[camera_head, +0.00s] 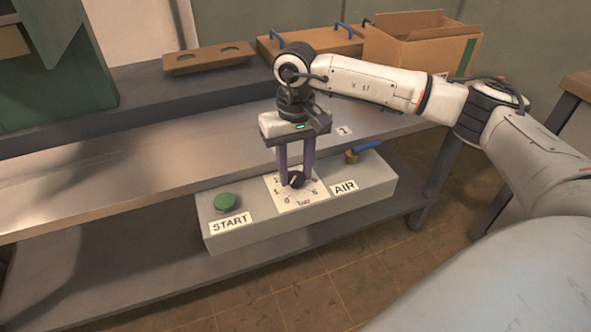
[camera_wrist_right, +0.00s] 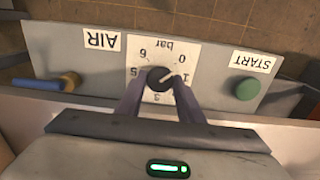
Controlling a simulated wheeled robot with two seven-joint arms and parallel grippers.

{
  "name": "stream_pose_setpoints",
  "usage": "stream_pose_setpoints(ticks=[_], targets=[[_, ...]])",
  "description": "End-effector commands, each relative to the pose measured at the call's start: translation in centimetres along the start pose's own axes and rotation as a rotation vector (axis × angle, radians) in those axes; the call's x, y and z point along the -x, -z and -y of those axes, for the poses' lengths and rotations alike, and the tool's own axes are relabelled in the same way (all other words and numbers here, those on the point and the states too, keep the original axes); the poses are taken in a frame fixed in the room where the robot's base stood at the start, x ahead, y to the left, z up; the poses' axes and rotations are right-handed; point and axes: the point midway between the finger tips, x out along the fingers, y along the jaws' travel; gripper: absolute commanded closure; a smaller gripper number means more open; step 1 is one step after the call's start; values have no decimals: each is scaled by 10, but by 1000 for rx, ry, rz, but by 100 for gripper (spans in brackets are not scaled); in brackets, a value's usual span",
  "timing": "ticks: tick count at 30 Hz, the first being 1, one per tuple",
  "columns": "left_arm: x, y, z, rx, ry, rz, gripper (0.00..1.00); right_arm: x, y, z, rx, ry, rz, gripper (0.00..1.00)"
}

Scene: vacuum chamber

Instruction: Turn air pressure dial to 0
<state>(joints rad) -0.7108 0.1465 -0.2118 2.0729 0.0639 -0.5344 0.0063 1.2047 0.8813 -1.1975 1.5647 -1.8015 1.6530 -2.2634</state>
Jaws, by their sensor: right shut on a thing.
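The air pressure dial is a black knob (camera_head: 296,179) on a white scale plate (camera_head: 308,199) marked "bar", with 0 at the lower left. It also shows in the right wrist view (camera_wrist_right: 159,77), where its pale pointer line lies towards the 0 and 1 side; the exact reading is hard to tell. My right gripper (camera_head: 295,175) points down from above, its two purple fingers shut on the knob from both sides. In the right wrist view the fingers flank the knob (camera_wrist_right: 159,83). My left gripper is not in view.
The grey control box (camera_head: 235,238) carries a green START button (camera_head: 226,202) left of the dial and an AIR label (camera_head: 344,187) with a blue-handled valve (camera_head: 365,150) on the right. A metal bench (camera_head: 110,172) edge runs behind. An open cardboard box (camera_head: 420,42) stands at the back.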

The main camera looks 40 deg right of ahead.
Motion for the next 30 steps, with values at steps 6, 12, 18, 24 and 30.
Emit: stream_pose_setpoints(ticks=[6,12,18,24,30], targets=[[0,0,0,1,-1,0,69,1,0,0,26,1,-2,88],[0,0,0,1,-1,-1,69,1,0,0,29,1,-2,88],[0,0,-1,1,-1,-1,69,1,0,0,29,0,-2,58],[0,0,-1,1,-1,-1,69,1,0,0,28,0,-1,48],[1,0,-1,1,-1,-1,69,3,0,0,27,0,-2,48]])
